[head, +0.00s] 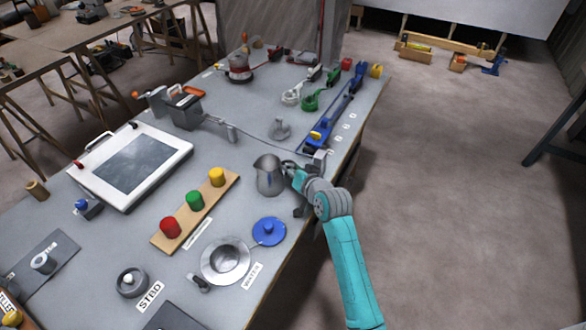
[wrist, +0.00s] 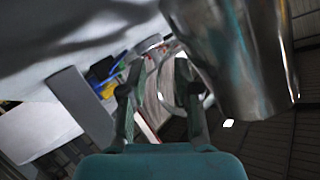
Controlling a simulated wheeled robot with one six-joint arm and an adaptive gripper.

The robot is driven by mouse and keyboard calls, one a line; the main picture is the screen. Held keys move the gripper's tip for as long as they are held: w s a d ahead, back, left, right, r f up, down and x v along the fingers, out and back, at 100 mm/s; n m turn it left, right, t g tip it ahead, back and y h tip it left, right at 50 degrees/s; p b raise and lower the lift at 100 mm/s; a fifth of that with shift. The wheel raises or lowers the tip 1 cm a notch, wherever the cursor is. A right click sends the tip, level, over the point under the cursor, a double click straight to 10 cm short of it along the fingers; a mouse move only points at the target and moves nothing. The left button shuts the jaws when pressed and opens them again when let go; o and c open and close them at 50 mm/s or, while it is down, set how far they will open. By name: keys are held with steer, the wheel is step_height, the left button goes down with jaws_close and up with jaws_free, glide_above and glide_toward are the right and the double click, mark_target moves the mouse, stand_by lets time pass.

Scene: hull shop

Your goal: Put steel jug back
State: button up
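The steel jug (head: 270,176) is upright near the right edge of the grey table, its spout toward the upper left. My gripper (head: 291,171) is at its right side, by the handle. In the wrist view the jug's shiny body (wrist: 235,55) fills the upper right. My gripper's two fingers (wrist: 160,88) stand apart, with the curved handle showing between and beyond them. I cannot tell whether either finger touches the handle. A round steel dish (head: 226,262) beside a WATER label sits nearer the front, with a blue round lid (head: 268,232) between it and the jug.
A wooden strip (head: 205,207) with red, green and yellow knobs lies left of the jug. A white framed panel (head: 133,165) is farther left. Open floor lies to the right.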

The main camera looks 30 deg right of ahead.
steer(key=v, duration=1.2)
steer(key=shift+r, duration=0.15)
steer(key=s+a+f+n+h, duration=0.1)
steer(key=s+a+f, duration=0.25)
steer(key=s, duration=0.65)
steer(key=s+a+f+n, duration=0.15)
steer(key=s+f, duration=0.35)
steer(key=s, duration=0.6)
steer(key=s+a+r+n, duration=0.1)
steer(key=s+r, duration=0.2)
steer(key=s, duration=0.7)
steer(key=s+a+r+n+t, duration=0.1)
steer(key=s+r, duration=0.3)
steer(key=s, duration=0.6)
steer(key=shift+s+a+n+y, duration=0.2)
steer(key=shift+a+n+y, duration=0.3)
steer(key=shift+a, duration=0.35)
